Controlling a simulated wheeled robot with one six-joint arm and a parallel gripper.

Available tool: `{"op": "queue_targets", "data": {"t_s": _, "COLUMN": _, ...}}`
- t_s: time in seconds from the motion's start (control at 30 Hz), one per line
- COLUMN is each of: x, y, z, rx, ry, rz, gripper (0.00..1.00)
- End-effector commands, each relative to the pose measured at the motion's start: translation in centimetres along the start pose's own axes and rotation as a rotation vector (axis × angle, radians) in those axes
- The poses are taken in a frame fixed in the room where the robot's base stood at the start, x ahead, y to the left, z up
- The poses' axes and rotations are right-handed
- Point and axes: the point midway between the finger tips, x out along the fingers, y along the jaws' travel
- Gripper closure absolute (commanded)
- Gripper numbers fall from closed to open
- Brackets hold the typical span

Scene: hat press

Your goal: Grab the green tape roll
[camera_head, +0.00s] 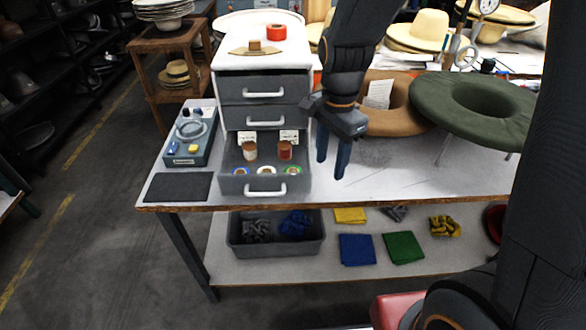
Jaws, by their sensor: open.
Motion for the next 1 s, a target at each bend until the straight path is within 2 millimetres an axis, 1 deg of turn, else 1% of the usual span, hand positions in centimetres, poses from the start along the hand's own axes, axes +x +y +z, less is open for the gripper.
{"op": "queue_targets", "data": {"t_s": 0.03, "x": -0.3, "y": -1.2, "z": 0.5, "rx": 0.1, "ry": -0.002, "rz": 0.005, "gripper": 0.57}}
{"op": "queue_targets", "data": {"t_s": 0.2, "x": -0.6, "y": -4.7, "z": 1.9, "rx": 0.461, "ry": -0.004, "rz": 0.012, "gripper": 0.57}}
{"op": "queue_targets", "data": {"t_s": 0.4, "x": -0.5, "y": -7.7, "z": 3.4, "rx": 0.789, "ry": -0.002, "rz": 0.021, "gripper": 0.57}}
{"op": "queue_targets", "data": {"t_s": 0.5, "x": -0.4, "y": -8.7, "z": 4.0, "rx": 0.9, "ry": -0.001, "rz": 0.023, "gripper": 0.57}}
{"op": "queue_targets", "data": {"t_s": 0.67, "x": -0.2, "y": -9.4, "z": 4.4, "rx": 0.993, "ry": 0.0, "rz": 0.025, "gripper": 0.57}}
{"op": "queue_targets", "data": {"t_s": 1.0, "x": 2.6, "y": -9.3, "z": 4.4, "rx": 1.009, "ry": 0.001, "rz": 0.027, "gripper": 0.57}}
